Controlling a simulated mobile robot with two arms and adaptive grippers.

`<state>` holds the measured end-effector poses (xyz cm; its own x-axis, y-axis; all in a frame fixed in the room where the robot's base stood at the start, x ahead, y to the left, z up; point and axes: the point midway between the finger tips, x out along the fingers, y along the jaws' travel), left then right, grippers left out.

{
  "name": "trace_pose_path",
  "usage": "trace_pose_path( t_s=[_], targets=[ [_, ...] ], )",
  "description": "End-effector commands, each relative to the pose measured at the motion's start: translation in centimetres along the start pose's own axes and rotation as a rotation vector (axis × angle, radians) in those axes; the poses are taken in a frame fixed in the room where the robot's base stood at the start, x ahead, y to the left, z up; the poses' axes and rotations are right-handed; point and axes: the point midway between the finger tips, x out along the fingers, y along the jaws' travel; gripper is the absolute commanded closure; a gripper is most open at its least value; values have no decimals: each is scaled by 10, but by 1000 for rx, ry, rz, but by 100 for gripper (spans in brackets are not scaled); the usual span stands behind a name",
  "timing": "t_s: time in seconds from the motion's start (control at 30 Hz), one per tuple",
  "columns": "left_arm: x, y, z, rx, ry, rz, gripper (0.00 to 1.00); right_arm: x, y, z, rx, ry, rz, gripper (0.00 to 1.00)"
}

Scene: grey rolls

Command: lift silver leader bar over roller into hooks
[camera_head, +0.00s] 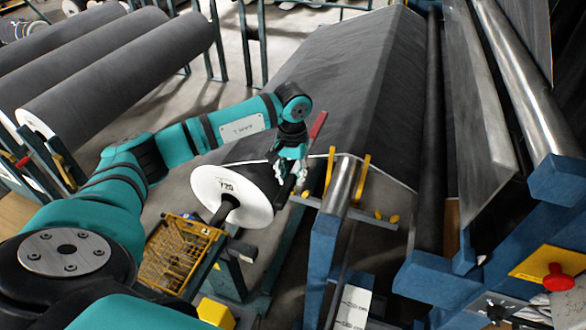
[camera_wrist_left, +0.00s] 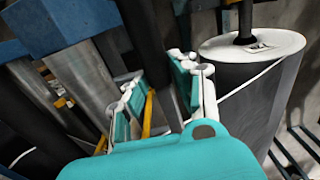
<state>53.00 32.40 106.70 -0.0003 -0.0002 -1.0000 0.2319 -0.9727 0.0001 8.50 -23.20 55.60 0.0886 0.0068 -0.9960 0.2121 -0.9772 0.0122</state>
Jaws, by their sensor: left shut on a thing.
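My left gripper (camera_head: 291,168) is at the near end of the grey cloth roll, just left of the yellow hooks (camera_head: 361,180). Its fingers also show in the left wrist view (camera_wrist_left: 168,95). It is shut on what looks like the end of the silver leader bar (camera_head: 302,173), which the fingers mostly hide. The shiny roller (camera_head: 341,186) lies right of the gripper, close beside it, and also shows in the left wrist view (camera_wrist_left: 72,72). My right gripper is not in view.
The grey cloth (camera_head: 335,85) slopes up from the roll with the white end disc (camera_head: 232,195). A blue frame (camera_head: 322,255) carries the roller. A yellow wire basket (camera_head: 180,255) stands below. Large grey rolls (camera_head: 120,75) lie at the left. A red button (camera_head: 557,277) is at the right.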

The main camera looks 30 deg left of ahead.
Motion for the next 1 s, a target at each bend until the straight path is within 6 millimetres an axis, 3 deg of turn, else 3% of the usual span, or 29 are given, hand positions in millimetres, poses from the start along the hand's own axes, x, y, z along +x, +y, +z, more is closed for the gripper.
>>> trace_pose_path(
  t_s=[0.67, 0.73, 1.0],
  targets=[
    [81, 0, 0, -2, 2, 1, 100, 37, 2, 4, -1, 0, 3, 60],
    [91, 0, -1, -1, 5, 0, 100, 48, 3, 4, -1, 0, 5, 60],
    [110, 0, -1, -1, 5, 0, 100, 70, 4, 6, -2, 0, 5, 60]
  ],
)
